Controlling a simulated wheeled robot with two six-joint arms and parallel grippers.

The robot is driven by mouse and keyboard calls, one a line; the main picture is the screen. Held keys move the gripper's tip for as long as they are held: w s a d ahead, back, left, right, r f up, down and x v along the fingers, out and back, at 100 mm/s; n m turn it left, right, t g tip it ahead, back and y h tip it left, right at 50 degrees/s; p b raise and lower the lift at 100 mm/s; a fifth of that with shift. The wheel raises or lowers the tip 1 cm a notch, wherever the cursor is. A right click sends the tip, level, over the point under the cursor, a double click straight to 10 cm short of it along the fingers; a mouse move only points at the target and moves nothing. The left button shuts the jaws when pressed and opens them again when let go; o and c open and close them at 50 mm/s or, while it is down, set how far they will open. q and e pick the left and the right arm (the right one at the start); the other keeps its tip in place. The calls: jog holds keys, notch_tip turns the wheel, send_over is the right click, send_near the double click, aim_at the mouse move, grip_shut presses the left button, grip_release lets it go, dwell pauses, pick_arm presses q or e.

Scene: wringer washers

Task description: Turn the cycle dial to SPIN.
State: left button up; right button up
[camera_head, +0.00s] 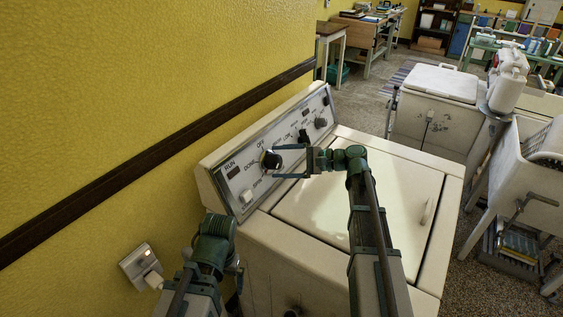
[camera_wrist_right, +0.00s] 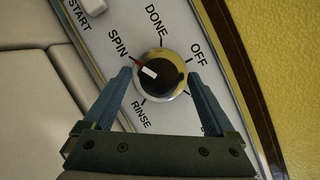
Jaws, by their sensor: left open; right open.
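The cycle dial (camera_wrist_right: 165,76) is a round black and chrome knob on the washer's control panel. The dial (camera_head: 271,160) also shows in the head view. My left gripper (camera_head: 213,262) is low at the washer's near left corner, its fingers partly hidden.
The START button (camera_wrist_right: 93,4) is near the dial. More knobs, including one at the panel's far end (camera_head: 320,123), lie beyond my right gripper. The yellow wall (camera_head: 130,90) stands close behind the panel. A wall outlet (camera_head: 142,266) is at lower left. Another washer (camera_head: 432,115) stands to the right.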

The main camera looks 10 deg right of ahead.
jog(key=p+v, duration=0.2)
jog(key=v, duration=1.2)
jog(key=shift+p, duration=0.4)
jog(key=shift+a+f, duration=0.1)
jog(key=b+x, duration=0.2)
jog(key=x, duration=1.1)
jog(key=shift+w+a+b, duration=0.2)
jog(key=shift+a+b, duration=0.15)
jog(key=shift+b, duration=0.05)
jog(key=shift+d, duration=0.1)
